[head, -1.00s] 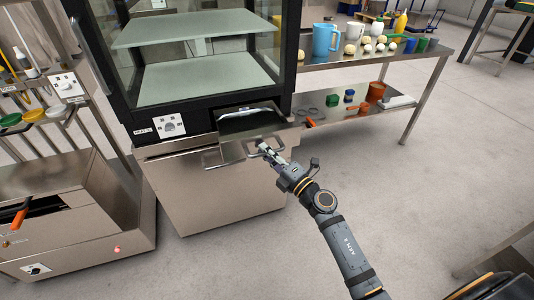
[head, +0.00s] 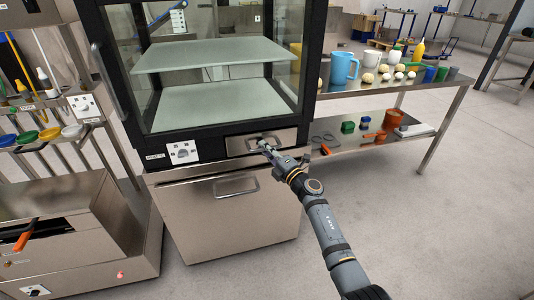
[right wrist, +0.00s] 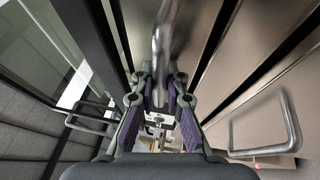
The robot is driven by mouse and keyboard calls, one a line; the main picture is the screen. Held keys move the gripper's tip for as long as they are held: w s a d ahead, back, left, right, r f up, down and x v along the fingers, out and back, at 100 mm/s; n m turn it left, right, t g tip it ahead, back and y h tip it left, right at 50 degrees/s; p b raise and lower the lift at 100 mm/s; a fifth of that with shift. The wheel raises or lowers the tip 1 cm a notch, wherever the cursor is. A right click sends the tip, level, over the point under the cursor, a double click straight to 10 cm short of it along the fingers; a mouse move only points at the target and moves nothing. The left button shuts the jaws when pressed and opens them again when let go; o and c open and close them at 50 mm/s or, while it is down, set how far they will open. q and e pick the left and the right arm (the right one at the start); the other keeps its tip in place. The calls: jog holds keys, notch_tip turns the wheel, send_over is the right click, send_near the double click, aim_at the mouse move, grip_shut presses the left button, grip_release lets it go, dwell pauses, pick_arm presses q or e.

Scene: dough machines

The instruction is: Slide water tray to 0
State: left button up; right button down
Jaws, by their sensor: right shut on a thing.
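The water tray (head: 286,137) is in its slot under the glass cabinet. Only its steel front panel shows in the head view, and it looks flush or nearly flush with the cabinet's front. My right gripper (head: 264,146) is at the tray's front, shut on its bar handle. In the right wrist view the metal handle (right wrist: 161,45) runs between the two fingers of the right gripper (right wrist: 160,82). The inside of the tray is hidden. My left gripper is not in view.
A control dial (head: 183,151) sits left of the tray. Below is a closed steel door (head: 230,222) with its own handle (head: 237,186). A steel table (head: 440,82) with mugs and dough balls stands to the right. Another machine (head: 75,230) stands left. The floor at right is clear.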

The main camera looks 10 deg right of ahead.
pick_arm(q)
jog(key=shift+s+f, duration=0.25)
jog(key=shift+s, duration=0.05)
pick_arm(e)
jog(key=shift+w+r, duration=0.1)
jog(key=shift+r, duration=0.05)
jog(key=c, duration=1.8)
grip_release()
jog(key=shift+o, duration=0.7)
jog(key=shift+w, duration=0.1)
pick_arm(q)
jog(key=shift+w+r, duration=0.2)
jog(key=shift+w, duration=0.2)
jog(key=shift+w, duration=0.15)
pick_arm(e)
jog(key=shift+d+f, duration=0.1)
jog(key=shift+f, duration=0.1)
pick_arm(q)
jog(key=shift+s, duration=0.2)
pick_arm(e)
jog(key=v, duration=1.2)
jog(key=shift+r, duration=0.1)
